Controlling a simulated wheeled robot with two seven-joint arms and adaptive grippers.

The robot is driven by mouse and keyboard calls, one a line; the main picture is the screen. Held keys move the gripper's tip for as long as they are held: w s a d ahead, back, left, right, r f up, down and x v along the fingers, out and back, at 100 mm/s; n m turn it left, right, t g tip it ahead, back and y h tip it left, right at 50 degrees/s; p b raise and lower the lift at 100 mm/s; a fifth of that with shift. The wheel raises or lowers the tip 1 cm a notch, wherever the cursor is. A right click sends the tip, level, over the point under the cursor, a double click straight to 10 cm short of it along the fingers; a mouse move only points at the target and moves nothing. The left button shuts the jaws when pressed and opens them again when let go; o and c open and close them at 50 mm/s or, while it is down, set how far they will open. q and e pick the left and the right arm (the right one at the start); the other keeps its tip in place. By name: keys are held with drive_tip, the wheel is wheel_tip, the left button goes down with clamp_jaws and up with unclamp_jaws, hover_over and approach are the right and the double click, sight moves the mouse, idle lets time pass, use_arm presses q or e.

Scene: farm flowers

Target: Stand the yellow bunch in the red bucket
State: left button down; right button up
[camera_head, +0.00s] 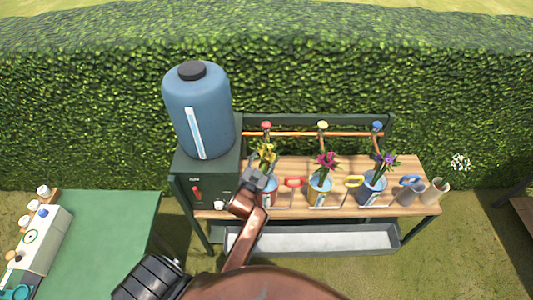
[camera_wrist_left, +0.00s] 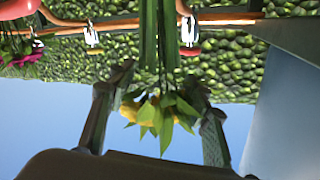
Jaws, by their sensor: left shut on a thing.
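The yellow bunch (camera_head: 264,154) is upright at the left end of the wooden bench. My left gripper (camera_head: 257,181) is shut on it from the front. In the left wrist view, the yellow blooms (camera_wrist_left: 155,115) and green stems lie between my fingers (camera_wrist_left: 158,108). That view looks upside down. My right gripper is not in view.
A pink bunch stands in the middle bucket (camera_head: 320,188) and a purple one in the right bucket (camera_head: 372,187). A blue water tank (camera_head: 200,112) rises close to the left of my gripper. A grey trough (camera_head: 315,240) runs below the bench (camera_head: 405,205).

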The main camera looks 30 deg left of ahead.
sight(264, 164)
use_arm(q)
drive_tip(key=shift+f+b, duration=0.9)
drive_tip(key=shift+f, duration=0.7)
drive_tip(key=c, duration=1.3)
unclamp_jaws()
drive_tip(key=o, duration=0.4)
drive_tip(key=shift+c, duration=0.2)
drive_tip(key=shift+f, duration=0.1)
drive_tip(key=shift+s, duration=0.1)
